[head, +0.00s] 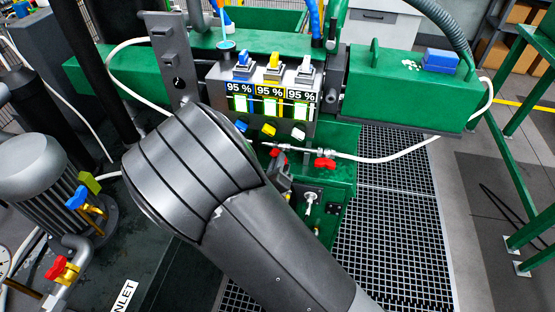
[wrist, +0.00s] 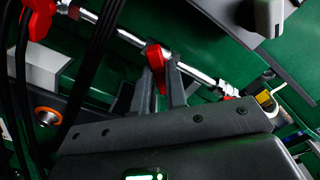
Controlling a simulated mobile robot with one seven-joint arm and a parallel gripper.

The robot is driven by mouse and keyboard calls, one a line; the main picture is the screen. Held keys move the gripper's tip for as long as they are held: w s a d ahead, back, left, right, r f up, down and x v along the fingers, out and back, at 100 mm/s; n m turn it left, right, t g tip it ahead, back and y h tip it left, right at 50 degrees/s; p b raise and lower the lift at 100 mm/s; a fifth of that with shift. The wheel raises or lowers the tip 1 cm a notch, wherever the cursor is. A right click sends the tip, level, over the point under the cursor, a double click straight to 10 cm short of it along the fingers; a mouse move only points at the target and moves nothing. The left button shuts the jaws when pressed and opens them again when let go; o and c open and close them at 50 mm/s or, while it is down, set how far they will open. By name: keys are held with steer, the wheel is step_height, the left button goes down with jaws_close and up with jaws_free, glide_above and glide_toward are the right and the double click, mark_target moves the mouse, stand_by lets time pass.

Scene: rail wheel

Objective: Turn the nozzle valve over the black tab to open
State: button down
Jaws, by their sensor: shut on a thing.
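My gripper (wrist: 160,72) is shut on a red valve handle (wrist: 157,55) on a thin silver pipe (wrist: 195,75) in the wrist view. In the head view this red handle (head: 276,152) shows just past my arm, with my gripper (head: 282,170) partly hidden beside it. A second red valve handle (head: 325,163) sits to its right, by the white hose. A red handle (wrist: 38,18) also shows at the upper left of the wrist view. I cannot clearly make out a black tab in either view.
A panel with three 95 % displays (head: 270,106) stands above the valves, with blue, yellow and white tabs below. A white hose (head: 410,152) loops at the right. A pump motor (head: 45,170) stands at the left. Floor grating (head: 390,220) is clear at the right.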

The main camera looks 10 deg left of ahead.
steer(key=n, duration=0.4)
steer(key=shift+n, duration=0.3)
steer(key=n, duration=0.4)
steer(key=c, duration=1.3)
jaws_free()
steer(key=shift+s, duration=3.5)
